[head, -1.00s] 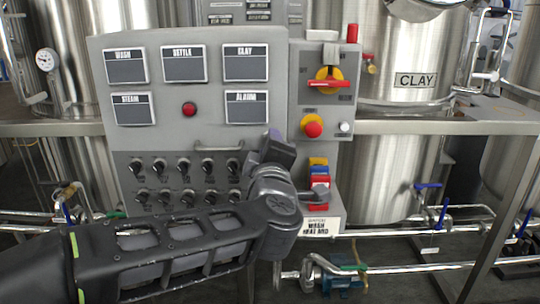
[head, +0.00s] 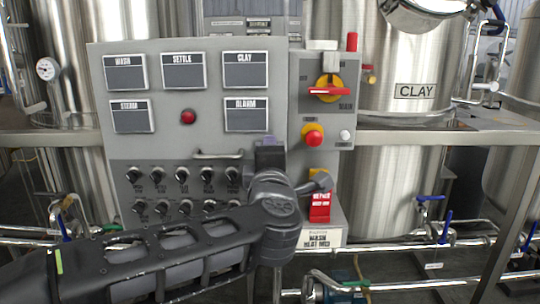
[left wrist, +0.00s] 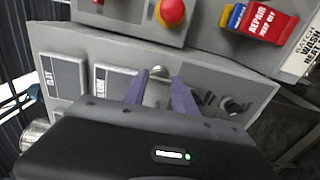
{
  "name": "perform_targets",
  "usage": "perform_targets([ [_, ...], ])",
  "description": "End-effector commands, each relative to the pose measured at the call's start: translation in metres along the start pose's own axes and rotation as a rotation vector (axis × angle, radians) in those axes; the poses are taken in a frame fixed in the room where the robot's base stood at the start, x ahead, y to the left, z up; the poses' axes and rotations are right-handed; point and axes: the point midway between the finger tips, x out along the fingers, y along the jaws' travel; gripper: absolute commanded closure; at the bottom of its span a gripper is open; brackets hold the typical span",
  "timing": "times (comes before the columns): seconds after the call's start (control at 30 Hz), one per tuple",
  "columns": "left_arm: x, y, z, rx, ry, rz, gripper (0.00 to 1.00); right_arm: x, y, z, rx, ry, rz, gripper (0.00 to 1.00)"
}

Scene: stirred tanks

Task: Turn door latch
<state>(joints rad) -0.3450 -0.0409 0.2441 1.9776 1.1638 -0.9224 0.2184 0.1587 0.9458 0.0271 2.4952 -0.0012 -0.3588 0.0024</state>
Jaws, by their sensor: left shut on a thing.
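The grey control panel door (head: 170,148) carries labelled plates, a red button and rows of black knobs. A small silvery metal latch (left wrist: 158,73) shows at the door's edge in the left wrist view, between the purple-grey fingers of my left gripper (left wrist: 163,92). The fingers are shut on it. In the head view my left gripper (head: 269,152) is at the door's right edge, below the alarm plate, and hides the latch. My right gripper is not in view.
A red and yellow rotary switch (head: 328,91) and a red emergency button (head: 313,135) are on the panel right of the door. A bar handle (head: 217,155) sits left of my gripper. Steel tanks (head: 390,180) stand behind.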

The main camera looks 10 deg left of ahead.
Motion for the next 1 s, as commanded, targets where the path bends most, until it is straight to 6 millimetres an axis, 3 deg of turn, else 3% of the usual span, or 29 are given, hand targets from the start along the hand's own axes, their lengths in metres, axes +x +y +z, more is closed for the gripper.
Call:
perform_targets([
  [0.07,0.000,-0.001,0.000,-0.002,0.001,-0.001,1.00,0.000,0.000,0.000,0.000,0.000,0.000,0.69],
  [0.1,0.000,-0.001,0.000,-0.002,0.001,-0.002,0.67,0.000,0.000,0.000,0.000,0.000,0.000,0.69],
  [0.37,0.000,0.000,0.000,0.000,0.001,-0.001,0.45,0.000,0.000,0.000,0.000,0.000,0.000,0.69],
  [0.73,-0.006,0.001,0.000,0.000,-0.001,0.000,0.45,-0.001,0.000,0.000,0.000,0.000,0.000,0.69],
  [1.0,-0.046,0.002,0.000,0.000,-0.002,0.001,0.45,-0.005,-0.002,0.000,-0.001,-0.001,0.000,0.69],
])
